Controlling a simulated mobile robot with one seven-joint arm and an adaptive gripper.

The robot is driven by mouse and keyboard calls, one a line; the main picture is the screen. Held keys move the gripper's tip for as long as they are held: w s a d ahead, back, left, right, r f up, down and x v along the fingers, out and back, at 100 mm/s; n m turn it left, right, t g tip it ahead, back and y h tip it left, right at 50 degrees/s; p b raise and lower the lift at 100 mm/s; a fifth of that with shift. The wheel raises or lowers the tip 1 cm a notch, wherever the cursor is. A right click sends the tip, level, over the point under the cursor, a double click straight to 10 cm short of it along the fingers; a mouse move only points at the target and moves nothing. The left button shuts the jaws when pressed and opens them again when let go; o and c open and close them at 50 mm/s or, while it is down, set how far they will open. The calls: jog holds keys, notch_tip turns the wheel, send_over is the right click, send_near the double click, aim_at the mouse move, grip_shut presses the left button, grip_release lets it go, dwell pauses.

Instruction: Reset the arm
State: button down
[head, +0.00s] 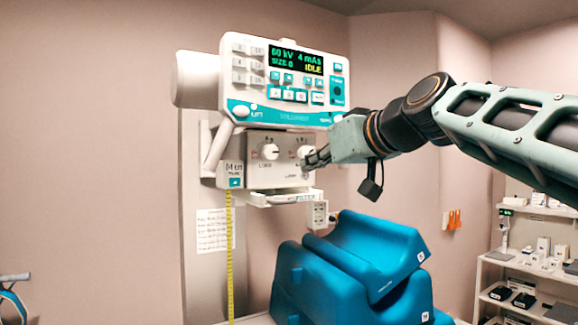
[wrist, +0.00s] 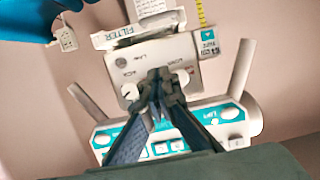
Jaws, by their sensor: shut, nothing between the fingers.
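My arm (head: 500,115) reaches in from the right in the head view. My gripper (head: 308,160) is shut and empty at the front of the collimator box (head: 262,165), close to its right knob (head: 305,152). I cannot tell whether the fingertips touch that knob. In the wrist view my gripper (wrist: 160,78) points at the collimator face, with the fingers together over part of it. The left knob (head: 270,152) stands clear in the head view.
The control panel (head: 285,82) above shows 60 kV, 4 mAs and IDLE. A filter tray (head: 285,198) and a yellow tape (head: 229,255) are below. Blue cushions (head: 350,270) are stacked beneath. A shelf (head: 540,212) stands at right.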

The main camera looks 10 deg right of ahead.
jog(key=s+a+f+m+g+h+p, duration=0.1)
jog(key=s+f+g+p, duration=0.3)
jog(key=s+f, duration=0.8)
jog(key=s+a+f+m+g+h+p, duration=0.2)
jog(key=s+f, duration=1.1)
jog(key=f, duration=0.7)
jog(key=a+g+h+p, duration=0.1)
jog(key=g+p, duration=0.1)
jog(key=shift+a+m+g+h+p, duration=0.3)
jog(key=shift+a+g+p, duration=0.05)
jog(key=shift+a+g, duration=0.05)
